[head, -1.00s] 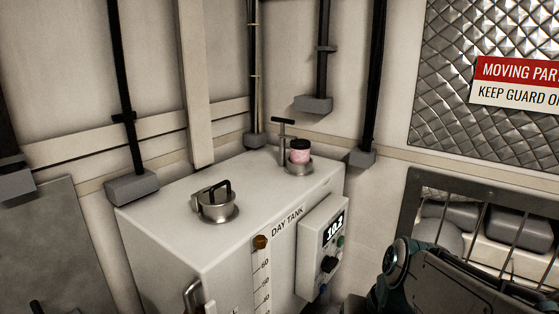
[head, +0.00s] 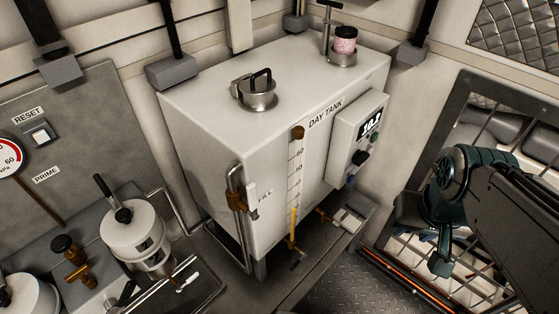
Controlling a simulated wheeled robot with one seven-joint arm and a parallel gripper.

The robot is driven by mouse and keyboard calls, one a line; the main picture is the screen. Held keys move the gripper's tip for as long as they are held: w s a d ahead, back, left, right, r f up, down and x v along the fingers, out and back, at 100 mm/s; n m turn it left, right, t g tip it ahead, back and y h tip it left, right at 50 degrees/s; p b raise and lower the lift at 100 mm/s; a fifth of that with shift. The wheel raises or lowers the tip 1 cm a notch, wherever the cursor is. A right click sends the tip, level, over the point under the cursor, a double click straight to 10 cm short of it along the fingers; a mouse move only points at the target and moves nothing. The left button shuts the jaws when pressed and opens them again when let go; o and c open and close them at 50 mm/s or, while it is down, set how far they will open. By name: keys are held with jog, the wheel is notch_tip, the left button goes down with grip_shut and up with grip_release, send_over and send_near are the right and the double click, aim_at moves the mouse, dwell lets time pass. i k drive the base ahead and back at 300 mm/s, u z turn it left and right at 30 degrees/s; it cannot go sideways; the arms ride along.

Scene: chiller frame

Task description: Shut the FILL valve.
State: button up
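The FILL valve (head: 237,201) is a brass body on a grey pipe at the front left edge of the white day tank (head: 205,150). A grey lever-like part stands nearly upright above the brass. The label beside it is partly readable as FILL. Whether the valve is open or shut is not clear. My arm is folded at the right, with my gripper (head: 440,262) seemingly at its lower end, well apart from the valve. Its fingers cannot be made out, and it touches nothing I can see.
A sight gauge (head: 294,220) with a low yellow column and a control box (head: 357,135) are on the tank front. A white canister (head: 135,235) and a brass valve (head: 76,268) stand left. A barred guard (head: 440,110) is at right. The floor (head: 345,275) before the tank looks clear.

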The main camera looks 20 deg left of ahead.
aim_at(250, 190)
jog(key=k, duration=0.65)
jog(key=u, duration=1.1)
jog(key=i, duration=0.5)
jog(key=u, duration=1.6)
jog(key=k, duration=0.45)
jog(key=z, duration=0.75)
